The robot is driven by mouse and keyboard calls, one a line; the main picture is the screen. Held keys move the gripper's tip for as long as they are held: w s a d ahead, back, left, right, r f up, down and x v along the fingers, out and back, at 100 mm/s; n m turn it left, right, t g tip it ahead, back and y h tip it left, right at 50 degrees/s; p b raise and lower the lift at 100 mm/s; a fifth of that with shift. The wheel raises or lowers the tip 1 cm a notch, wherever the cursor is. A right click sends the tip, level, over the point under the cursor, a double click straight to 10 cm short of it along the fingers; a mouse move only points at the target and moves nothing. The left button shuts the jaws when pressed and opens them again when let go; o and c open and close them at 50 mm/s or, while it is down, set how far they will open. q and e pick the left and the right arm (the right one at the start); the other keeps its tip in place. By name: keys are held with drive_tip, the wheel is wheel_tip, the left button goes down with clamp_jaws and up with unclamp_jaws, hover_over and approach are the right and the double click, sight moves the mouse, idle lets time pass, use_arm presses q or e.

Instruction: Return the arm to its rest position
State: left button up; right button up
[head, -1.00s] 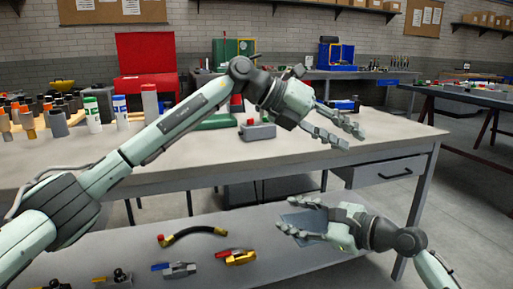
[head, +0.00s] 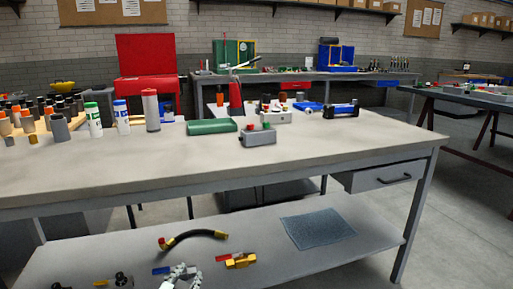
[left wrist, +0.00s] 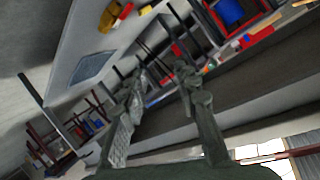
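Only the fingertips of my left gripper (head: 181,276) show in the head view, at the bottom edge, in front of the lower shelf. The rest of that arm is out of the picture. In the left wrist view the two fingers of my left gripper (left wrist: 160,75) stand apart with nothing held between them. My right gripper and arm are not in view.
The workbench (head: 330,150) carries a grey box with buttons (head: 258,135), a green case (head: 212,126) and several bottles. Its lower shelf (head: 240,225) holds a hose (head: 190,236), a yellow-and-red valve (head: 238,260) and a blue-grey mat (head: 318,229).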

use_arm(q)
drive_tip(key=s+a+f+n+g, duration=0.1)
drive_tip(key=s+a+f+g, duration=0.2)
drive_tip(key=s+f, duration=0.3)
drive_tip(key=s+a+f+n+g, duration=0.1)
drive_tip(key=s+a+f+g, duration=0.2)
drive_tip(key=s, duration=1.1)
drive_tip(key=s+a+f+n+g+y, duration=0.1)
drive_tip(key=s+a+f+g, duration=0.2)
drive_tip(key=s+f, duration=0.6)
drive_tip(key=shift+s+a+n+g+p, duration=0.15)
drive_tip(key=shift+s+n+g+p, duration=0.15)
drive_tip(key=shift+s+g, duration=0.5)
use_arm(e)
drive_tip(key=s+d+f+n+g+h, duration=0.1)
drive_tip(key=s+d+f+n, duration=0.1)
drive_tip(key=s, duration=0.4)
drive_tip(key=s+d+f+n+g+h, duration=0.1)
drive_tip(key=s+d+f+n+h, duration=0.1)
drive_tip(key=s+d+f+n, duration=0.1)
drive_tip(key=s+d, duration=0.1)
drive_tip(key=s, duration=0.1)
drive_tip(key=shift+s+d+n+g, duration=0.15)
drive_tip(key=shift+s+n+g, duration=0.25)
use_arm(q)
drive_tip(key=shift+w, duration=0.15)
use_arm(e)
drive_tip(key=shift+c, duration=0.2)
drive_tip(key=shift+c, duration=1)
